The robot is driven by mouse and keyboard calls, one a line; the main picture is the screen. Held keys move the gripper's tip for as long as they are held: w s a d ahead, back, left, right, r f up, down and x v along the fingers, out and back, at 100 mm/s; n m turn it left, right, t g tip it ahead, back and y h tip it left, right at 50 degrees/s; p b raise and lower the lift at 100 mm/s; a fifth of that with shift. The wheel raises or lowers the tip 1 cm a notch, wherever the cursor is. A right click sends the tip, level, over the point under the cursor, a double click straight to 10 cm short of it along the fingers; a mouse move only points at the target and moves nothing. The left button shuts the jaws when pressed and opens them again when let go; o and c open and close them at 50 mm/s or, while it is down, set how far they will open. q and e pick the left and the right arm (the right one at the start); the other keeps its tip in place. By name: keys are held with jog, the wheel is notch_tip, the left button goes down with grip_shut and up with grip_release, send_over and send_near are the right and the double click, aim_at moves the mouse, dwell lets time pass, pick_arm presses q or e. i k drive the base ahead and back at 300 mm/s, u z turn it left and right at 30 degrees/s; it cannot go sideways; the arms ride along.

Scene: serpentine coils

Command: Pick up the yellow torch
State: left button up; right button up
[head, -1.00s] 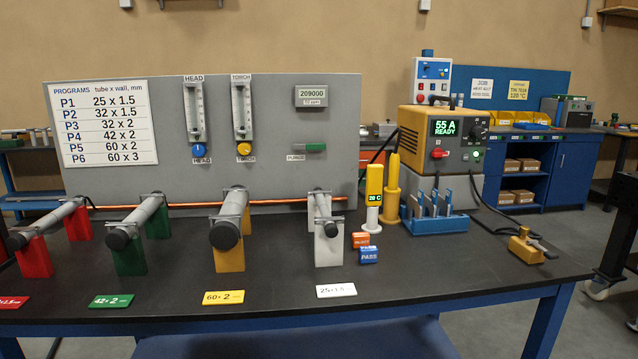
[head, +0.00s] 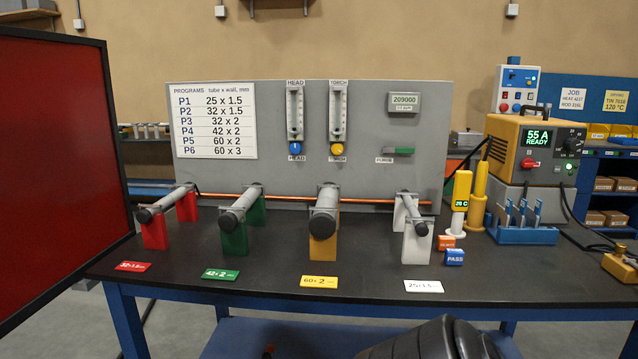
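A tall yellow upright tool with a narrower top, which looks like the yellow torch (head: 480,186), stands at the right of the bench in the head view, in front of the orange and grey power unit (head: 530,150). A second yellow upright stick with a small display reading 20 C (head: 461,192) stands just left of it on a white foot and partly overlaps it. Neither gripper is in view. A dark rounded part at the bottom edge looks like one of my arm links, well short of these tools.
Four tubes rest on red, green, yellow and white (head: 416,245) stands along the bench (head: 380,272). A blue rack (head: 525,235) of tools, small orange and blue blocks (head: 454,257) and a yellow clamp-like tool (head: 620,266) are near the torch. A red panel (head: 60,160) stands at left.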

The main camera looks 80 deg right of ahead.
aim_at(478, 194)
jog(key=u, duration=0.2)
jog(key=k, duration=2.4)
jog(key=z, duration=1.65)
